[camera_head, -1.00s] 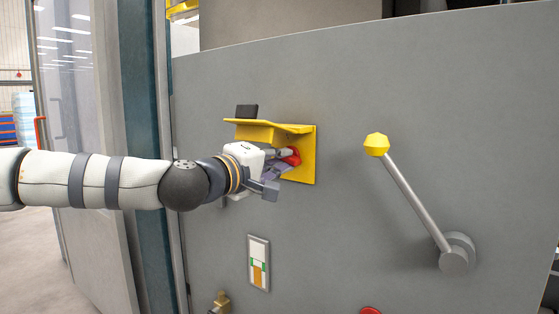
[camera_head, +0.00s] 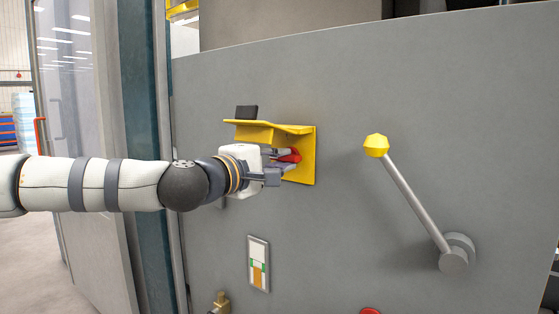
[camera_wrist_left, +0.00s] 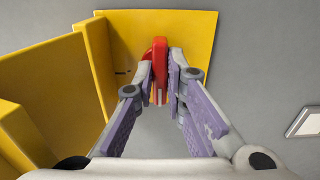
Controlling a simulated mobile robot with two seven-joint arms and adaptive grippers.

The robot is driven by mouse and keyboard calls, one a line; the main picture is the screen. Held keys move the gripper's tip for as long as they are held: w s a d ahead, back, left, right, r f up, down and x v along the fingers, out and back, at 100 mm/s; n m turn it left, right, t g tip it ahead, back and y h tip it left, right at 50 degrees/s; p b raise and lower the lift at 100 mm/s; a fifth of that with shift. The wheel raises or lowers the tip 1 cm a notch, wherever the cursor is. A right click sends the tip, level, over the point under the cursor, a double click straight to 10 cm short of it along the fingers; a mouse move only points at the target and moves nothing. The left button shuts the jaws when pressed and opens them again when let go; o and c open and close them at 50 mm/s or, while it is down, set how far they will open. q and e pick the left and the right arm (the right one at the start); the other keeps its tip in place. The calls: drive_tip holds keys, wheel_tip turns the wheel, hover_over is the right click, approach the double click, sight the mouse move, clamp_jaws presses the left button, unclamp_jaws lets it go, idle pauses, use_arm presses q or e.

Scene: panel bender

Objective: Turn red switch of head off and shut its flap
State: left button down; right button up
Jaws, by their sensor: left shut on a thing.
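The red switch (camera_head: 294,155) sits on a yellow back plate (camera_head: 306,170) fixed to the grey machine head. The yellow flap (camera_head: 268,128) is open and juts out above the switch. My left gripper (camera_head: 284,158) reaches in from the left under the flap, its fingers closed on the switch. In the left wrist view the red switch (camera_wrist_left: 160,55) stands between the fingertips of the left gripper (camera_wrist_left: 162,88). There the open flap (camera_wrist_left: 48,75) shows at the left, apart from the fingers. The fingers partly hide the switch. My right gripper is not in view.
A grey lever (camera_head: 412,195) with a yellow knob stands out to the right of the switch. A switch plate (camera_head: 258,263) is below, with a brass fitting (camera_head: 220,303) and a red part (camera_head: 370,310) at the bottom edge. The panel between flap and lever is bare.

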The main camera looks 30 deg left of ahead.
use_arm(q)
drive_tip(key=c, duration=1.6)
unclamp_jaws()
drive_tip(key=shift+c, duration=0.2)
drive_tip(key=s, duration=1.2)
drive_tip(key=shift+a, duration=0.45)
drive_tip(key=shift+c, duration=0.6)
